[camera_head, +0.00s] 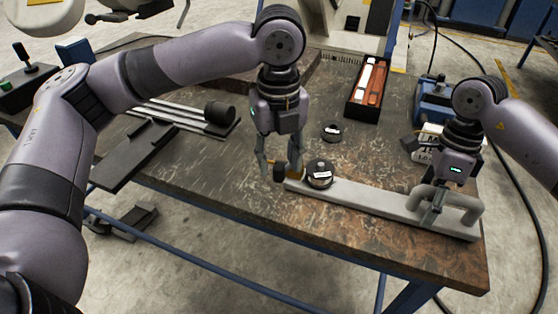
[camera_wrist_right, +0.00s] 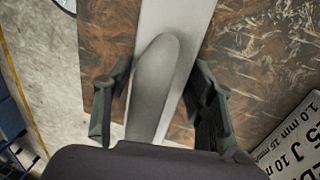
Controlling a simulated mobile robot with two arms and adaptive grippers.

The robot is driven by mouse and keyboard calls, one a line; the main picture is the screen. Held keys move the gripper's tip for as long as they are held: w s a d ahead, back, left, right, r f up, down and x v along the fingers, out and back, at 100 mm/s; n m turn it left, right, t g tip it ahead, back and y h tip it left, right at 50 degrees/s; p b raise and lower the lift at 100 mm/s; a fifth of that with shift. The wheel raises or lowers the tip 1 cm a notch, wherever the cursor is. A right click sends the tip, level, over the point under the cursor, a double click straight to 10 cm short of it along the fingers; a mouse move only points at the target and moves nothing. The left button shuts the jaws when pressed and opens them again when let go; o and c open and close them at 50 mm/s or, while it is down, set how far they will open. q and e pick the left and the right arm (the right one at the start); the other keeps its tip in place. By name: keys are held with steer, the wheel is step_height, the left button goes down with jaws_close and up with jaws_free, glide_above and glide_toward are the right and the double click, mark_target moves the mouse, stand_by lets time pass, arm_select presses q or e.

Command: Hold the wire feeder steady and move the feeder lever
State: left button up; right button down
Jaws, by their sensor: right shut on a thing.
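A long light-grey bar (camera_head: 365,205) lies along the front edge of the table, with a raised grey loop handle (camera_head: 470,205) at its right end. It also shows in the right wrist view (camera_wrist_right: 180,14). My right gripper (camera_head: 435,212) is shut on the handle, which shows between its fingers in the wrist view (camera_wrist_right: 157,80). A black round part (camera_head: 320,174) with a white label sits near the bar's left end. A small black knob (camera_head: 280,173) is beside that end. My left gripper (camera_head: 278,164) is open above the knob, its fingers apart; contact cannot be told. No part is clearly recognisable as a wire feeder lever.
A black tray (camera_head: 356,112) with orange and white items stands at the back. A small black labelled disc (camera_head: 332,131) lies behind the bar. Grey rails and dark plates (camera_head: 135,155) lie at left. A blue device (camera_head: 434,103) and a white label box (camera_head: 428,136) stand at right.

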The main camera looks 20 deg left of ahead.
arm_select(q)
steer(key=shift+f, duration=0.65)
steer(key=shift+c, duration=0.5)
jaws_close()
